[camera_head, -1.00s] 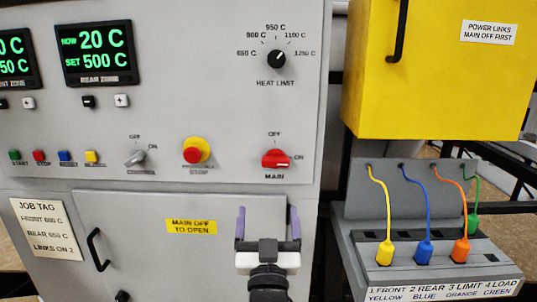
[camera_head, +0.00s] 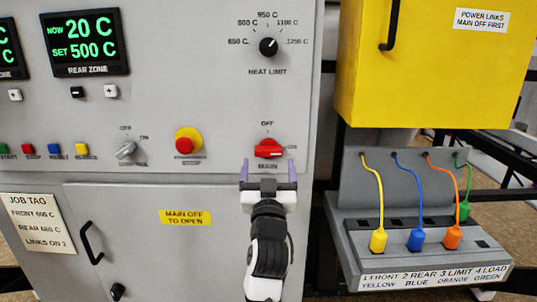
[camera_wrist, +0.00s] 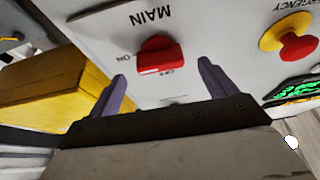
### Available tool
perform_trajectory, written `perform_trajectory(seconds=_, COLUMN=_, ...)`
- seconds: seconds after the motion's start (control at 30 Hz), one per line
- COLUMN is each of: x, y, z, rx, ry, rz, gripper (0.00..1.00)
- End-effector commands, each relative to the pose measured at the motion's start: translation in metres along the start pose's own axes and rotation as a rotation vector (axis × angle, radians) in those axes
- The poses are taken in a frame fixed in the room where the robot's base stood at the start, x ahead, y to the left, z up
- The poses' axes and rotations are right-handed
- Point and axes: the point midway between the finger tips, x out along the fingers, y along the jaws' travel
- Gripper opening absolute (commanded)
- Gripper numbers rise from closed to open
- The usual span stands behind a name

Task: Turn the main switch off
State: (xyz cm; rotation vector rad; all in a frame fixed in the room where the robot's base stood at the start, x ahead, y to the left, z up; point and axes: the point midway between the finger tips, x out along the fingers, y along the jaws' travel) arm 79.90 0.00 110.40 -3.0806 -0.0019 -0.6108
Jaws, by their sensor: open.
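The red main switch (camera_head: 268,149) is on the grey panel, above the label MAIN. OFF is marked above it and ON to its right. Its handle lies roughly sideways, with a pale mark at its right end, toward ON. My gripper (camera_head: 268,168) is open, its two purple fingers pointing up just below the switch. In the wrist view the switch (camera_wrist: 158,56) shows ahead of and between the open fingers (camera_wrist: 163,82), apart from them. The wrist view is upside down, with MAIN inverted.
A red emergency stop on a yellow base (camera_head: 187,140) and the control knob (camera_head: 126,150) are left of the switch. The heat limit dial (camera_head: 268,47) is above. A yellow box (camera_head: 430,70) and coloured plugs (camera_head: 415,239) stand at right.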

Motion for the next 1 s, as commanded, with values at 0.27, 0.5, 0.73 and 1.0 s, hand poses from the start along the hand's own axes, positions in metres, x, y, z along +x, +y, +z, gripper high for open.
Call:
perform_trajectory(seconds=0.27, x=0.028, y=0.0, z=-0.001, rx=-0.001, ry=0.0, rz=0.001, gripper=0.84)
perform_trajectory(seconds=0.5, x=0.03, y=0.0, z=0.001, rx=-0.001, ry=0.001, rz=0.001, gripper=0.84)
perform_trajectory(seconds=0.73, x=0.03, y=0.0, z=0.0, rx=-0.001, ry=0.001, rz=0.001, gripper=0.63)
perform_trajectory(seconds=1.0, x=0.03, y=0.0, z=0.0, rx=-0.002, ry=0.001, rz=0.0, gripper=0.39)
